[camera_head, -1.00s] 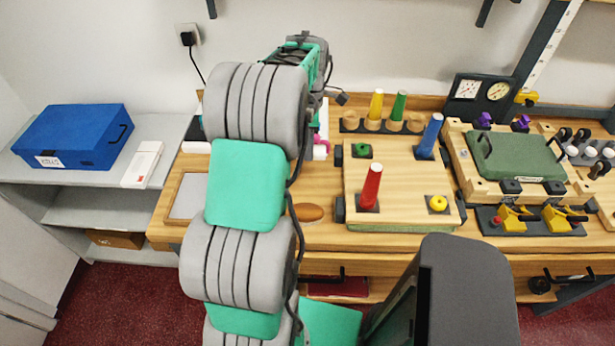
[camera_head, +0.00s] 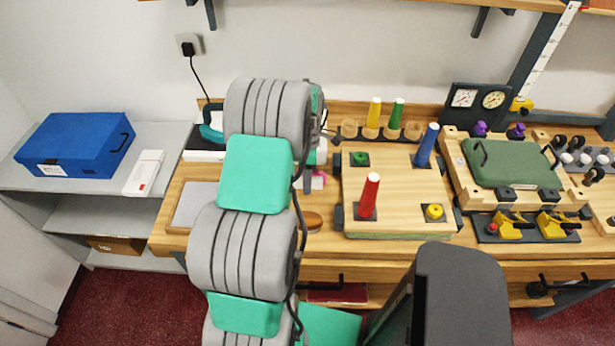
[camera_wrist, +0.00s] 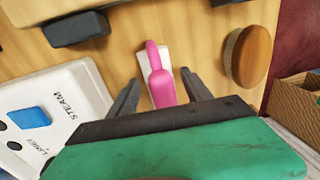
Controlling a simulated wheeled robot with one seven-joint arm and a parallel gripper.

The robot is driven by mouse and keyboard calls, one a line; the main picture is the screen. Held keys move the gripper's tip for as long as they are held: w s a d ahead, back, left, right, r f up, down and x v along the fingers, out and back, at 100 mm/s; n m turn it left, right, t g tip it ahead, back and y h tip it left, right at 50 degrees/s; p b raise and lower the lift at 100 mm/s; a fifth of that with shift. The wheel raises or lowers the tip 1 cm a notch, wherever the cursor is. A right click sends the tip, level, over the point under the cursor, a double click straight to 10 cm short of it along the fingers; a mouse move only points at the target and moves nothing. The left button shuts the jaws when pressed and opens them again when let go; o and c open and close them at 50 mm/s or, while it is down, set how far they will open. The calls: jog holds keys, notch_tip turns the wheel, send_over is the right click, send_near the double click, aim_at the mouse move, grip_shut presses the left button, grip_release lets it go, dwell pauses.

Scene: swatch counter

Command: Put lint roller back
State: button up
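The lint roller has a pink handle (camera_wrist: 160,82) and a white part beside it; it lies on the wooden counter. In the wrist view the handle is between the two spread fingers of my gripper (camera_wrist: 160,78), with a gap on each side. My gripper is open and holds nothing.
A wooden oval brush (camera_wrist: 248,57) lies close to the right finger. A teal-handled item (camera_head: 211,132) is at the dock. A wooden board with coloured cones (camera_head: 400,200) is right of the roller. A blue box (camera_head: 75,145) sits on the left shelf.

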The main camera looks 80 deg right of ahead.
jog(key=shift+r, duration=0.1)
notch_tip(320, 180, up, 12)
jog(key=d+b, duration=0.2)
jog(key=b, duration=0.1)
jog(key=w+a+r+h, duration=0.1)
jog(key=w+a+r, duration=0.2)
jog(key=w+a, duration=0.75)
jog(key=w+a+r+h, duration=0.1)
jog(key=w+a+r, duration=0.2)
jog(key=w+a, duration=0.75)
jog(key=w+a+m+t, duration=0.1)
jog(key=w+a+t, duration=0.1)
jog(key=a, duration=1.2)
jog(key=w+a+f+m+t, duration=0.1)
jog(key=a+t, duration=0.1)
jog(key=a, duration=1.2)
jog(key=shift+w+a+y, duration=0.3)
jog(key=shift+w+a, duration=0.05)
jog(key=shift+f, duration=0.1)
